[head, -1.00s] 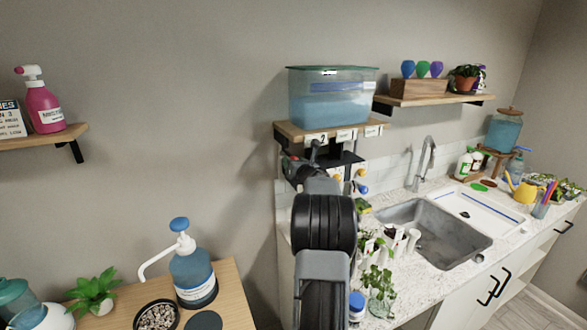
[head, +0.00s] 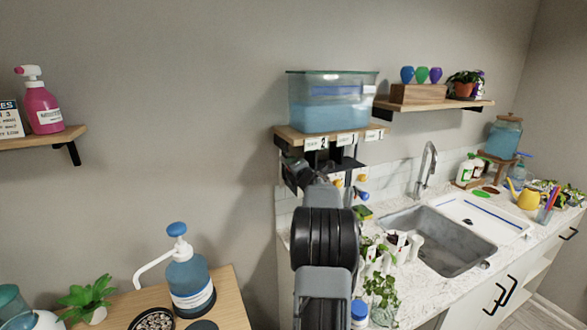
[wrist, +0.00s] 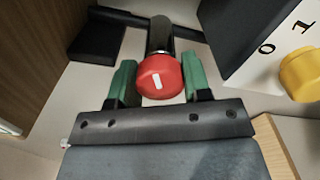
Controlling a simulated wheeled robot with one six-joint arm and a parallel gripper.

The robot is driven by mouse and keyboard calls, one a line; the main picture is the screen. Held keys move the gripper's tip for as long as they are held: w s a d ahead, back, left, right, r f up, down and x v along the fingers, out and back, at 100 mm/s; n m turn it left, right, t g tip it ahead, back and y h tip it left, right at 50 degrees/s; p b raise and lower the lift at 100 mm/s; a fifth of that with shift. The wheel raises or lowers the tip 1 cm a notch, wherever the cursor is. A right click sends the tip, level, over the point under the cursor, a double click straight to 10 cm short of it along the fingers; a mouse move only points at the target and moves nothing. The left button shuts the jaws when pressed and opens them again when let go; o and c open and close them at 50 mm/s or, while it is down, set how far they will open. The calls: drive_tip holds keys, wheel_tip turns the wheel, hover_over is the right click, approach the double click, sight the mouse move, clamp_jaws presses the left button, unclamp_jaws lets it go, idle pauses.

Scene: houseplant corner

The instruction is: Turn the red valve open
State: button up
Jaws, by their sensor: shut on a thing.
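The red valve (wrist: 159,77) is a round red knob with a white mark on its face, at the middle of the wrist view. The mark runs nearly upright in the picture, leaning slightly. My gripper (wrist: 158,70) has its green-padded fingers on the left and right of the knob and is shut on it. A dark cylindrical stem shows behind the knob. In the head view my arm hides the valve, and my gripper is hard to make out below the tank shelf.
A yellow knob (wrist: 300,72) sits on a white plate (wrist: 270,50) marked 0 and 1, close right of my gripper. A blue water tank (head: 331,103) stands on the wooden shelf (head: 300,137) above. The sink (head: 437,240) and several plants are at the right.

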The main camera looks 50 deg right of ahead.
drive_tip(key=shift+m+p, duration=0.5)
drive_tip(key=shift+m, duration=1.8)
drive_tip(key=o, duration=0.9)
drive_tip(key=shift+s, duration=0.1)
drive_tip(key=b+v, duration=0.4)
drive_tip(key=v, duration=0.9)
drive_tip(key=shift+s, duration=0.3)
drive_tip(key=shift+a, duration=0.15)
